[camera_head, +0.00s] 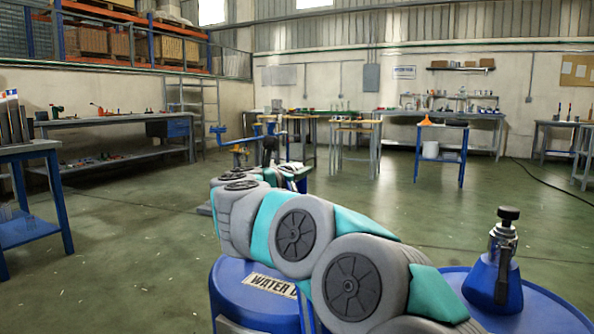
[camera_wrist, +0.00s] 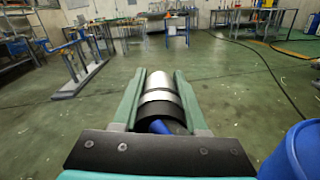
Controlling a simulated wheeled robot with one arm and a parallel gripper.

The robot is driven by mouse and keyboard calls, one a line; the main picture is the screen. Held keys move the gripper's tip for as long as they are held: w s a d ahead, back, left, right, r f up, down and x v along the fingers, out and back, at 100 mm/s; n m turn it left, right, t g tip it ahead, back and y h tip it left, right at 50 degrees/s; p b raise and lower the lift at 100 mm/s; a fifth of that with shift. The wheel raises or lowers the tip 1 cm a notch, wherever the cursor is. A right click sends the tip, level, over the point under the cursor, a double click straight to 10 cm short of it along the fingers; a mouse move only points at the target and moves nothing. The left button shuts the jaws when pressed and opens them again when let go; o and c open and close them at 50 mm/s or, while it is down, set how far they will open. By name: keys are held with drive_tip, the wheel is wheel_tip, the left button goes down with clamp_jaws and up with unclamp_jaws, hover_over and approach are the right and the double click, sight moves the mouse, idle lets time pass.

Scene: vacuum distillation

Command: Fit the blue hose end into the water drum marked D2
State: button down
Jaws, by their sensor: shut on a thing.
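In the wrist view my gripper (camera_wrist: 160,75) is shut on the blue hose end (camera_wrist: 160,97), a silver and black cylinder with a blue part at its near end. Its green fingers lie along both sides of it, and open floor shows beyond. A second blue drum (camera_head: 555,312) stands at the right. A blue drum edge (camera_wrist: 303,150) also shows at the right of the wrist view.
A blue conical fitting (camera_head: 492,272) with a silver collar and black top stands upright on the right drum. Workbenches (camera_head: 110,122) line the walls. A blue stand (camera_head: 440,150) with an orange funnel is farther back. The green floor between is mostly clear.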

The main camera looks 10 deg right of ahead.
drive_tip(key=shift+f+b, duration=0.8)
drive_tip(key=shift+b, duration=0.05)
drive_tip(key=shift+c, duration=1.8)
unclamp_jaws()
drive_tip(key=shift+v, duration=3.95)
